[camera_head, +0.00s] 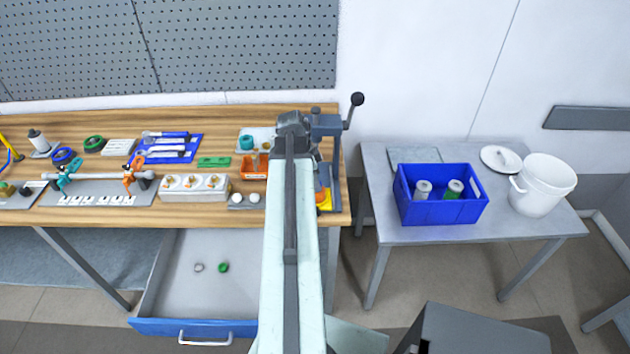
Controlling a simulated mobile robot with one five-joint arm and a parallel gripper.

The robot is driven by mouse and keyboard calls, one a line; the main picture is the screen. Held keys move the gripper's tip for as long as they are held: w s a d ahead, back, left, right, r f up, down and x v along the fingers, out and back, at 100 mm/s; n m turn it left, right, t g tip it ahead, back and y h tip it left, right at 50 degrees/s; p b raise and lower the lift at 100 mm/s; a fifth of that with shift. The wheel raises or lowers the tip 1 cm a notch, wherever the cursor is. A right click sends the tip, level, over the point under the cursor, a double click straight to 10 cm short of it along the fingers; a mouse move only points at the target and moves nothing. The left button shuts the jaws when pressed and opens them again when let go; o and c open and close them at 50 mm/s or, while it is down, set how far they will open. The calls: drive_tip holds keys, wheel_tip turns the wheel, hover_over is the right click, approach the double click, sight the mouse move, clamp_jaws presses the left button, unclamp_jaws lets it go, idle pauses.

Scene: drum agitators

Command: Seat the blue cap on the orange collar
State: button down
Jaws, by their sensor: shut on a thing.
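My arm reaches up the middle of the view to the right end of the wooden bench. My gripper's fingers are hidden behind its dark far end, so I cannot see what they hold. An orange part (324,196) stands on a yellow base beside my arm at the bench's right end, partly hidden by the arm; it may be the orange collar. Another orange piece is a clamp (133,172) on the rod at the left. I cannot make out the blue cap for certain.
A grey press or vise with a black-knobbed lever (357,99) stands close right of my arm's end. The bench (215,118) holds several tools and blocks. An open drawer (205,325) juts out below. A blue crate (440,208) and white bucket (541,186) stand on the right-hand table.

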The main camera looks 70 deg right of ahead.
drive_tip(key=shift+f, duration=0.15)
drive_tip(key=shift+f+b, duration=0.5)
drive_tip(key=shift+b, duration=0.1)
idle(0.3)
drive_tip(key=c, duration=1)
unclamp_jaws()
drive_tip(key=p+v, duration=0.7)
drive_tip(key=shift+r, duration=0.35)
drive_tip(key=shift+w+a, duration=0.1)
